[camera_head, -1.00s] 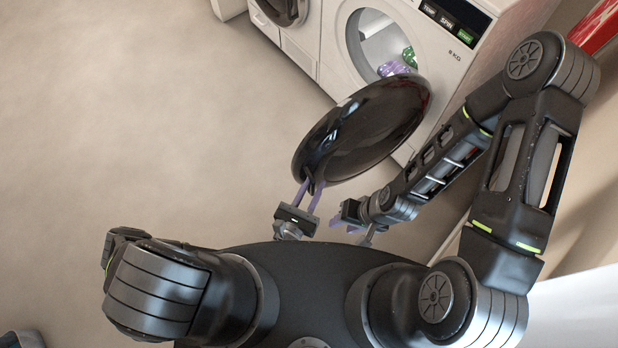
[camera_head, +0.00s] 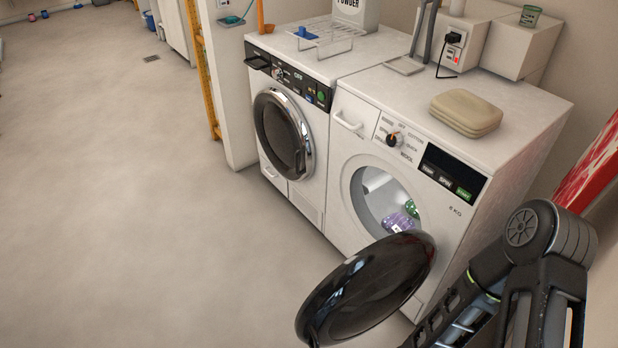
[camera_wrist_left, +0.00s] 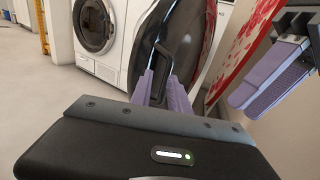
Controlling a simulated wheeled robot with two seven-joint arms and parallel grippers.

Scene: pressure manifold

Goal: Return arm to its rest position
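The right washer (camera_head: 415,155) has its round door open. The dark door (camera_head: 370,290) swings out towards me in the head view and fills the upper middle of the left wrist view (camera_wrist_left: 185,45). Purple and green items (camera_head: 400,220) lie in the drum opening. My left gripper (camera_wrist_left: 164,82) has its purple fingers on both sides of the black door handle (camera_wrist_left: 160,58); whether they press on it is unclear. My right gripper (camera_wrist_left: 268,75) shows at the upper right of the left wrist view, empty, its fingers apart. Both grippers are outside the head view.
A second washer (camera_head: 290,135) with a closed door stands to the left. A tan folded item (camera_head: 466,112) lies on top of the right washer. A red and white panel (camera_head: 590,165) stands at the right, near my right arm (camera_head: 540,250).

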